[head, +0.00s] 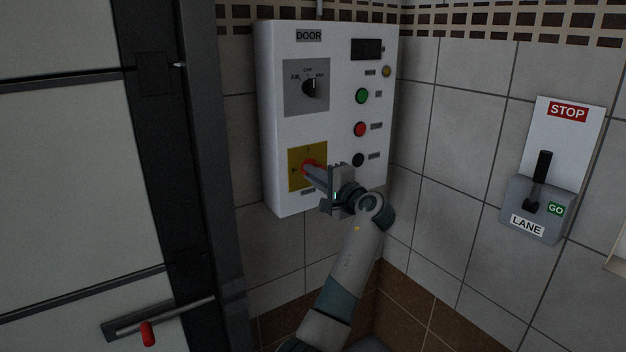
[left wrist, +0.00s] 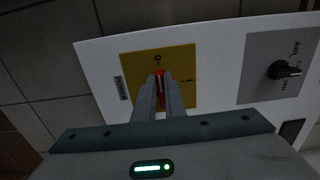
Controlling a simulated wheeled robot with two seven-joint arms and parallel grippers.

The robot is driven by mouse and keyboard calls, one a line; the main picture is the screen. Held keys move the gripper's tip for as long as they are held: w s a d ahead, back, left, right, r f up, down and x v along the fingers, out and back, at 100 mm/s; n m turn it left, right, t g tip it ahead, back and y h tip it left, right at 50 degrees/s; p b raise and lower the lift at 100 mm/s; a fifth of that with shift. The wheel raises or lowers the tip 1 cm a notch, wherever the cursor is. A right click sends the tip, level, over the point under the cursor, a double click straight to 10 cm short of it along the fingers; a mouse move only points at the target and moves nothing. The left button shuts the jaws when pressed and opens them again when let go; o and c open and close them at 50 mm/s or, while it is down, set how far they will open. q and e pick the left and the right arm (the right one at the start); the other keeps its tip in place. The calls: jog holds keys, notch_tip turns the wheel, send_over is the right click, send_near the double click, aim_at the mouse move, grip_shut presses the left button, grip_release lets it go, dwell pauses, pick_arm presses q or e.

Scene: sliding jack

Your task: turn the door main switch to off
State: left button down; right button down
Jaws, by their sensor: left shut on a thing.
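The white door control box (head: 332,62), labelled DOOR, hangs on the tiled wall. The main switch is a red handle (head: 308,165) on a yellow plate (head: 294,155) at the box's lower left. My left gripper (head: 316,172) is shut on this red handle. In the left wrist view the handle (left wrist: 160,75) sits between the two fingertips (left wrist: 159,84). It appears roughly in line with the 0 mark on the yellow plate (left wrist: 130,68), with the I mark off to its right. The fingers hide part of the handle. My right gripper is not in view.
Above the switch is a black selector knob (head: 310,87). A green button (head: 362,96), a red button (head: 360,129) and a black button (head: 358,160) line the box's right side. A lane lever (head: 542,168) is on the right wall; a door (head: 80,180) stands left.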

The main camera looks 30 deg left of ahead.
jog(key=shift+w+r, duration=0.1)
pick_arm(q)
jog(key=shift+f, duration=0.1)
jog(key=c, duration=1.8)
grip_release()
jog(key=shift+d, duration=0.1)
